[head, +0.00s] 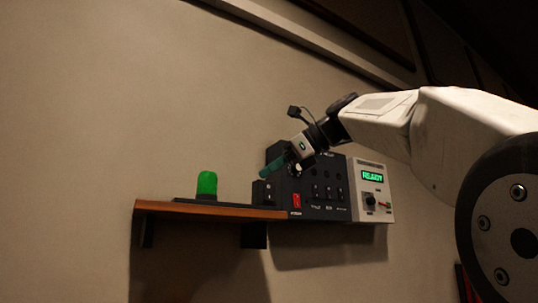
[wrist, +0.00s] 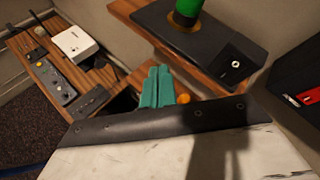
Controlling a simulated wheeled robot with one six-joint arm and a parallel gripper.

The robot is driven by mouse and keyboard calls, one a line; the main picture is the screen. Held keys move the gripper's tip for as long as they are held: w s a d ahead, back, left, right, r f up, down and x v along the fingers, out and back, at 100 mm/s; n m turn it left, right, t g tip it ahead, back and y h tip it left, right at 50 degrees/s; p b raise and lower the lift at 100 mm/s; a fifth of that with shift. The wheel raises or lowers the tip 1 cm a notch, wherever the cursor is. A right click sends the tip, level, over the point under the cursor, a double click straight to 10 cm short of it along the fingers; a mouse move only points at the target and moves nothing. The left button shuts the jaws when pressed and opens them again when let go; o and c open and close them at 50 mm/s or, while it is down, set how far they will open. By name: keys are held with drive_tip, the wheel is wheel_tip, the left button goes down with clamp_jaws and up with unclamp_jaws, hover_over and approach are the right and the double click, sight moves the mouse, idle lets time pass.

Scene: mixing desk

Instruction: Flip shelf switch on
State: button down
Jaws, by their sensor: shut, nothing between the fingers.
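In the head view, the shelf switch (head: 263,192) is a small black box at the right end of the wooden shelf (head: 155,207). In the wrist view, the shelf switch (wrist: 235,64) shows as a small silver toggle on a black plate. Whether it is on or off is too small to tell. A green lamp (head: 207,184) on the same plate looks bright; its lower part also shows in the wrist view (wrist: 187,12). My gripper (head: 266,173) has teal fingers held together and empty. In the head view it appears just above the switch; in the wrist view my gripper (wrist: 158,70) lies left of it.
A black panel (head: 325,180) with a red rocker (head: 296,201) and several toggles adjoins the shelf's right end. A white box (head: 371,192) reading READY is beyond it. In the wrist view, a lower wooden desk (wrist: 30,45) holds a white device (wrist: 76,43) and black control boxes.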

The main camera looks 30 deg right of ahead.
drive_tip(key=s+f+n+g+h, duration=0.2)
drive_tip(key=f+n, duration=0.3)
drive_tip(key=f, duration=0.6)
drive_tip(key=s+f+n+g+h, duration=0.15)
drive_tip(key=f+n, duration=0.35)
drive_tip(key=f, duration=0.6)
drive_tip(key=s+a+f+n+g+h, duration=0.2)
drive_tip(key=s+f+n, duration=0.5)
drive_tip(key=f, duration=0.8)
drive_tip(key=s+a+f+n+g+h, duration=0.2)
drive_tip(key=s+f+n, duration=0.5)
drive_tip(key=s+f, duration=0.6)
drive_tip(key=shift+a+f+g, duration=0.2)
drive_tip(key=shift+f+g, duration=0.45)
drive_tip(key=shift+f, duration=0.2)
drive_tip(key=shift+s, duration=0.1)
